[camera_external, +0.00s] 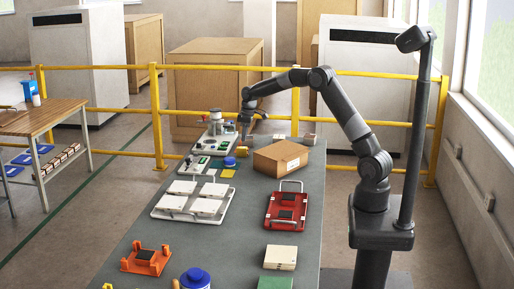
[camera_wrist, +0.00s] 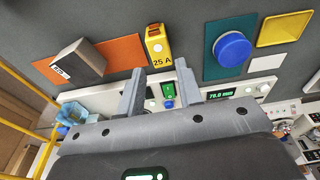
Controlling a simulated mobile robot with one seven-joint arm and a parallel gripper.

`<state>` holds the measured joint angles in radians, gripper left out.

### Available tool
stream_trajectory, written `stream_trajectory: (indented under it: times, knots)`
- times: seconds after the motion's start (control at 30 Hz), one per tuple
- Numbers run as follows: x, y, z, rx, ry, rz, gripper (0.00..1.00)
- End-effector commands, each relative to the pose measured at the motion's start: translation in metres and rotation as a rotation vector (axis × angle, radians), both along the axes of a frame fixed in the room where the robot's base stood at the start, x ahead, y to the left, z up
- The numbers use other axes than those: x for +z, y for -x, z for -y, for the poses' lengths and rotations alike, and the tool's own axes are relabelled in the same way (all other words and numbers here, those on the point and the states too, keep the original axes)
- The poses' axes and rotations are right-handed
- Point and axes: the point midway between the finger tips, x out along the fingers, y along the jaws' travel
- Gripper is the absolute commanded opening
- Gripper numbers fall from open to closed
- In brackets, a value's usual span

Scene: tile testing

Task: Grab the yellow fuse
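The yellow fuse (camera_wrist: 157,45), marked "25 A", shows in the wrist view at the top middle. In the external view my gripper (camera_external: 245,133) points down over the far part of the bench; I cannot clearly make out the fuse there.
In the wrist view a brown block (camera_wrist: 80,62) lies on the orange plate (camera_wrist: 118,50), left of the fuse. A blue round knob (camera_wrist: 232,48) and a yellow square (camera_wrist: 285,29) are to the right. In the external view a cardboard box (camera_external: 278,158) stands right of my gripper.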

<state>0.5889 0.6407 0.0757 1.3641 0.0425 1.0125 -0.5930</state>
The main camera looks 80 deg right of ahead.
Motion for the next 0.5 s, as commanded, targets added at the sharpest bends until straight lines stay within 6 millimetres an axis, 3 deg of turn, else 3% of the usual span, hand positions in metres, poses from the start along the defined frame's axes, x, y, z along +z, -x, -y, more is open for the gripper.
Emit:
stream_trajectory:
  times: [0.1, 0.37, 0.5]
  knots:
    - [-0.021, -0.003, -0.001, 0.0, -0.002, -0.003, 0.33]
    - [-0.043, -0.006, 0.0, 0.0, -0.001, -0.001, 0.33]
    - [-0.064, -0.008, 0.001, 0.0, -0.001, -0.002, 0.33]
